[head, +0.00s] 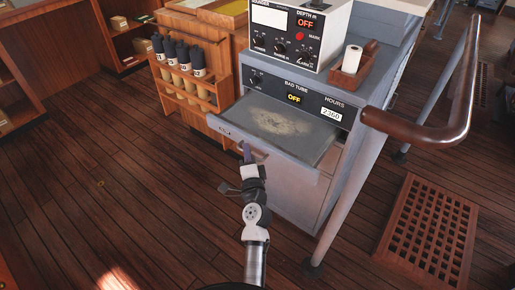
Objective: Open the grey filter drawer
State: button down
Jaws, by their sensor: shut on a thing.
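The grey filter drawer (262,127) is pulled partway out of the grey cabinet (291,188), under a black panel marked "BAD TUBE" and "HOURS". A flat surface with a pale dusty patch shows inside it. My gripper (245,155) is at the left part of the drawer's front edge, shut on the drawer's front or its handle. The fingertips are small in the picture, and the exact grip is partly hidden.
A grey instrument box (299,33) stands on the cabinet. A wooden handrail (425,128) on grey posts passes close at the right. A wooden rack (186,84) with dark bottles stands at the left. Plank floor (110,190) is clear at the left; a wooden grating (430,232) lies at the right.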

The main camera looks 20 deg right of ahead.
jog(key=s+a, duration=0.3)
jog(key=a, duration=0.2)
jog(key=shift+s+p, duration=0.25)
jog(key=shift+p, duration=0.15)
jog(key=shift+f, duration=0.1)
jog(key=c, duration=1.9)
grip_release()
jog(key=shift+o, duration=0.5)
jog(key=shift+s, duration=0.1)
